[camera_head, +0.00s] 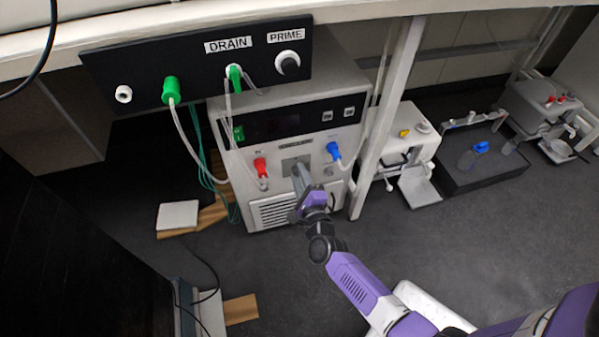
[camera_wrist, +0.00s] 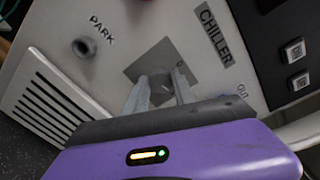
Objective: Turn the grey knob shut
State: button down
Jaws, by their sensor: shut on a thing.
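The grey knob (camera_wrist: 160,84) sits on a square grey plate (camera_wrist: 136,68) on the front of the white chiller (camera_head: 330,100), beside the CHILLER label (camera_wrist: 216,33). My gripper (camera_wrist: 160,92) has its two fingers on either side of the knob and is shut on it. In the head view my gripper (camera_head: 299,178) reaches the lower middle of the chiller's front, and the knob is mostly hidden behind the fingers. The exact angle of the knob cannot be told.
A red connector (camera_head: 260,166) and a blue connector (camera_head: 333,150) with hoses flank the knob. A grey PARK fitting (camera_wrist: 84,47) and a vent grille (camera_wrist: 45,98) are close by. A black DRAIN/PRIME panel (camera_head: 200,66) hangs above. A white frame post (camera_head: 388,115) stands at the right.

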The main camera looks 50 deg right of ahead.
jog(key=n+p, duration=0.1)
jog(key=n, duration=0.2)
jog(key=shift+n+p, duration=0.3)
jog(key=shift+p, duration=0.05)
jog(key=n+p, duration=0.1)
jog(key=n, duration=0.2)
jog(key=shift+a+f+h, duration=0.1)
jog(key=shift+h, duration=0.2)
jog(key=n+p, duration=0.1)
jog(key=n, duration=0.3)
jog(key=shift+f+n+p, duration=0.1)
jog(key=shift+n+p, duration=0.2)
jog(key=shift+p, duration=0.1)
jog(key=shift+f+n+p, duration=0.1)
jog(key=shift+n+p, duration=0.2)
jog(key=shift+n, duration=1.3)
jog(key=c, duration=1)
grip_release()
jog(key=shift+c, duration=0.2)
jog(key=p+v, duration=0.2)
jog(key=v, duration=0.5)
jog(key=shift+s+a, duration=0.25)
